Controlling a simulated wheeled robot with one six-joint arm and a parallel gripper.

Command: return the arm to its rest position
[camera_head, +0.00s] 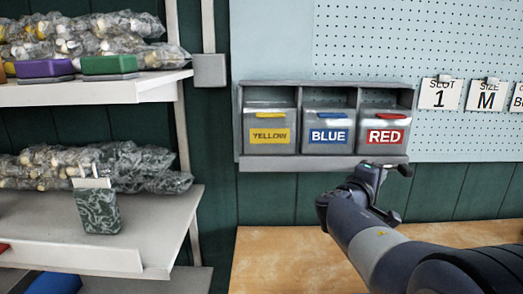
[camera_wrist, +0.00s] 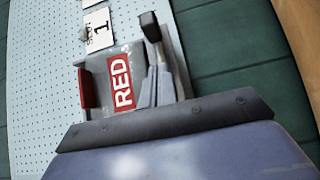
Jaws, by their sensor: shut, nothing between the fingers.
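My arm reaches in from the lower right in the head view, and my gripper (camera_head: 374,170) is in front of the lower edge of the bin rack, below the RED bin (camera_head: 384,136). My gripper is shut and empty. In the wrist view my gripper (camera_wrist: 152,32) lies partly over the RED bin (camera_wrist: 122,82), beside its red label. I cannot tell whether it touches the bin or the rack.
A grey rack (camera_head: 322,163) on the pegboard (camera_head: 420,45) also holds a YELLOW bin (camera_head: 270,134) and a BLUE bin (camera_head: 328,134). Shelves (camera_head: 110,92) with bagged parts stand at left. A wooden bench top (camera_head: 290,260) below looks clear where visible.

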